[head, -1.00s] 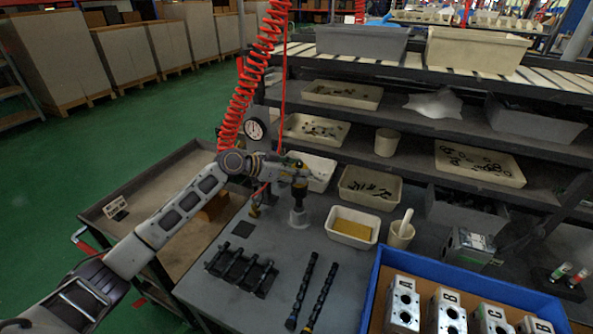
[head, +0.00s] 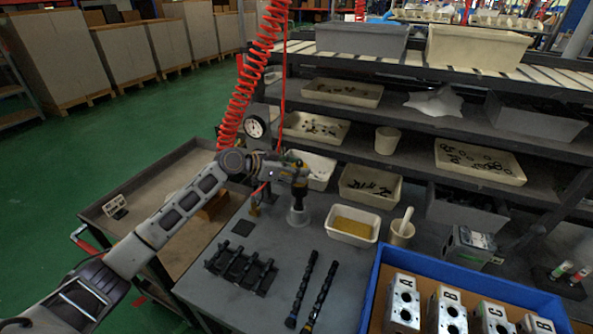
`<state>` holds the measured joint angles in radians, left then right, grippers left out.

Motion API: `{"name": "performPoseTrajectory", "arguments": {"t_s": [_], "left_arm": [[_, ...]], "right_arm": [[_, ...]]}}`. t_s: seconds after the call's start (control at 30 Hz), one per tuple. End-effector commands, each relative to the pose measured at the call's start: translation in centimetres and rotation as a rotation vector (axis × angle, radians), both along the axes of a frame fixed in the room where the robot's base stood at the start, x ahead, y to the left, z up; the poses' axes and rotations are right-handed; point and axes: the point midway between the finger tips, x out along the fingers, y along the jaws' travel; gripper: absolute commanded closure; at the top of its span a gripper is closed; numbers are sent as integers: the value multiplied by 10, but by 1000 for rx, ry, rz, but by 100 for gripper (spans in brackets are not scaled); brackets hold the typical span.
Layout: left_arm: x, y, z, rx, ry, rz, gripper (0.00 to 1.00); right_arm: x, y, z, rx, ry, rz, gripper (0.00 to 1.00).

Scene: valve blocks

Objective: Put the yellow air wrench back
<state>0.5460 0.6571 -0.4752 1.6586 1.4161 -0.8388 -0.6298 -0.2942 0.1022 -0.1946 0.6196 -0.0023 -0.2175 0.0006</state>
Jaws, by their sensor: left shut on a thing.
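My left arm reaches in from the left, and my left gripper (head: 272,168) is shut on the yellow air wrench (head: 297,166). The wrench's dark nose points down over a grey conical holder (head: 298,215) on the bench. The nose is at or just in the top of the holder; I cannot tell how deep it sits. The gripper's fingers are small and partly hidden by the wrench. My right gripper is not in view.
A black rack (head: 240,270) and two dark camshafts (head: 312,290) lie on the grey bench (head: 210,305). A tray with a yellow sponge (head: 352,225) and a cup (head: 401,233) stand right of the holder. A blue crate (head: 440,268) holds lettered blocks. A red coiled hose (head: 250,70) hangs above.

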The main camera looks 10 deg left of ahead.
Motion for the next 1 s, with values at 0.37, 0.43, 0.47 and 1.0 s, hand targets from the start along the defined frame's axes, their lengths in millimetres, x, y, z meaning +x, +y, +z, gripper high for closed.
{"name": "performPoseTrajectory", "arguments": {"t_s": [0.37,0.43,0.47,1.0], "left_arm": [[1,0,5,-4,-8,1,88],[1,0,5,-4,-8,1,88],[1,0,5,-4,-8,1,88],[1,0,5,-4,-8,1,88]], "right_arm": [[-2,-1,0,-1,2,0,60],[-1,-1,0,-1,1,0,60],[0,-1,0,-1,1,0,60],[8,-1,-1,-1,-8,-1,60]]}}
